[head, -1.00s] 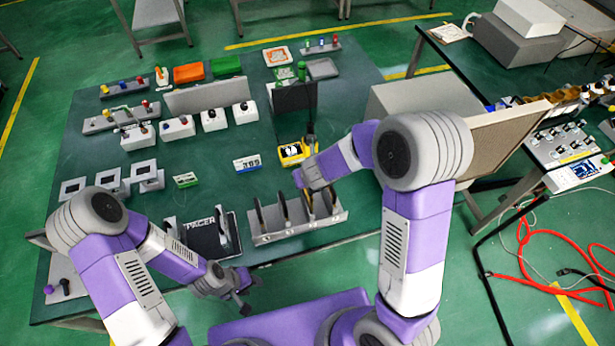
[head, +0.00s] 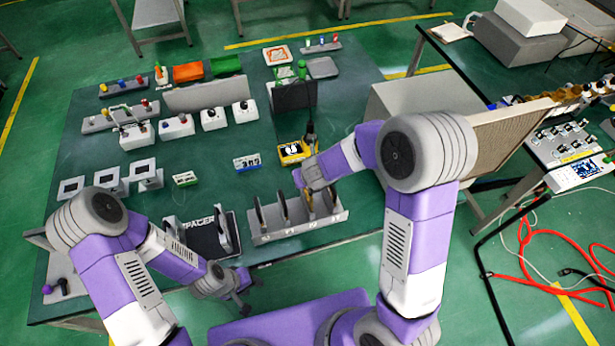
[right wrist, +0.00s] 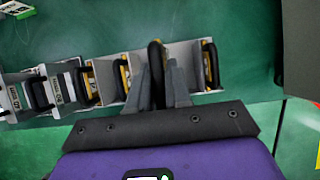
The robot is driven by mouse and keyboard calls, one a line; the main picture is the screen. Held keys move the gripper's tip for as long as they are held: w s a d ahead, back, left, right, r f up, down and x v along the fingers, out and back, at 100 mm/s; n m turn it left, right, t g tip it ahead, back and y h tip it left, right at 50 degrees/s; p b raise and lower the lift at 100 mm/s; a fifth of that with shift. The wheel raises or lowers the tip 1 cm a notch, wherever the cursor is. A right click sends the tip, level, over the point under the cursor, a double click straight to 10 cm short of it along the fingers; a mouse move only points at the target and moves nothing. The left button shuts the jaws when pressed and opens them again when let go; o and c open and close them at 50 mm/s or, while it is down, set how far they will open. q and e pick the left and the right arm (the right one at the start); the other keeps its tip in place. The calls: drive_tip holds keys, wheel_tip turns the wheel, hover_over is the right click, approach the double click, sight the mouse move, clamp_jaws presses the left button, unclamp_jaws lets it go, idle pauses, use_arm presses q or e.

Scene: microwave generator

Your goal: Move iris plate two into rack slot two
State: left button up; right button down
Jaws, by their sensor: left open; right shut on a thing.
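A grey rack (head: 300,229) with upright dividers stands at the table's near edge. Several upright plates with dark loop handles stand in it, including one at its left end (head: 260,214). My right gripper (right wrist: 157,88) is shut on the black handle of a plate with a yellow edge (right wrist: 155,50), over the right part of the rack. Other handled plates stand left (right wrist: 121,78) and right (right wrist: 210,66) of it. I cannot read the slot numbers or tell how deep the held plate sits. My left gripper (head: 240,284) is open and empty at the near edge.
A black spacer holder (head: 203,236) stands left of the rack. A yellow device (head: 293,151) lies behind the right gripper, and a labelled block (head: 247,163) nearby. Grey square frames (head: 109,179) stand at left. A large grey box (head: 420,97) is behind my right arm.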

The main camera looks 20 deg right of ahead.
sight(311, 196)
drive_tip(key=shift+f+b, duration=4.6)
drive_tip(key=shift+b, duration=0.05)
idle(0.7)
drive_tip(key=c, duration=1)
unclamp_jaws()
drive_tip(key=p+v, duration=0.4)
drive_tip(key=v, duration=0.3)
drive_tip(key=shift+s+r, duration=0.1)
drive_tip(key=shift+r, duration=0.25)
drive_tip(key=shift+f, duration=0.1)
